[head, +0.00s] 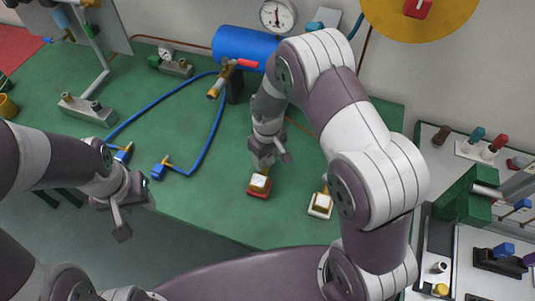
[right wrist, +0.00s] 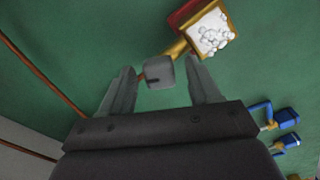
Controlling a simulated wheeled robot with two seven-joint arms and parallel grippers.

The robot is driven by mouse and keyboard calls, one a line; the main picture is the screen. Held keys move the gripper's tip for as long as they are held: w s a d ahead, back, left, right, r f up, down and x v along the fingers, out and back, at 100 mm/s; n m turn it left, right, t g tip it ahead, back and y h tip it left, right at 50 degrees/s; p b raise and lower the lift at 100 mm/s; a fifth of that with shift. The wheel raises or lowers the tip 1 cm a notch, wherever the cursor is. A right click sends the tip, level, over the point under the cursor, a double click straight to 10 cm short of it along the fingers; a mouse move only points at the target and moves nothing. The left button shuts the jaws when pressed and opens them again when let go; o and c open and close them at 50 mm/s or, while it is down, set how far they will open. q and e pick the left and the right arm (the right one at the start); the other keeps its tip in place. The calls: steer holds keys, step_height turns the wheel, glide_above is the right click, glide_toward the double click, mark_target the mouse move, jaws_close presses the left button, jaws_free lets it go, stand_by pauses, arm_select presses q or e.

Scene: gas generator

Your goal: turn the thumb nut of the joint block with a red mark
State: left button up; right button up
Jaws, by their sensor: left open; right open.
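The joint block with the red mark (head: 259,187) stands on the green bench, a brass block on a red base. In the right wrist view the brass block (right wrist: 186,44) has white bubbles on its top, with the red (right wrist: 183,13) beside it. A grey thumb nut (right wrist: 160,72) sits at the end of its brass stem. My right gripper (right wrist: 159,70) is open, with a finger on either side of the nut; contact is not clear. In the head view my right gripper (head: 270,160) is just behind the block. My left gripper (head: 128,205) is open and empty at the bench's front edge.
A similar joint block with a white base (head: 320,207) stands to the right, close to my right arm. Blue hoses (head: 205,150) and a blue tank (head: 240,48) lie behind. A side table with fittings (head: 470,235) is at the right. The green bench's (head: 200,205) front middle is clear.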

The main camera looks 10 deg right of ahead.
steer(key=shift+w, duration=0.1)
steer(key=c, duration=1)
steer(key=shift+c, duration=0.2)
steer(key=shift+m, duration=0.3)
steer(key=m, duration=0.5)
steer(key=shift+p, duration=0.3)
steer(key=m, duration=0.6)
steer(key=shift+w, duration=0.1)
steer(key=shift+m, duration=0.3)
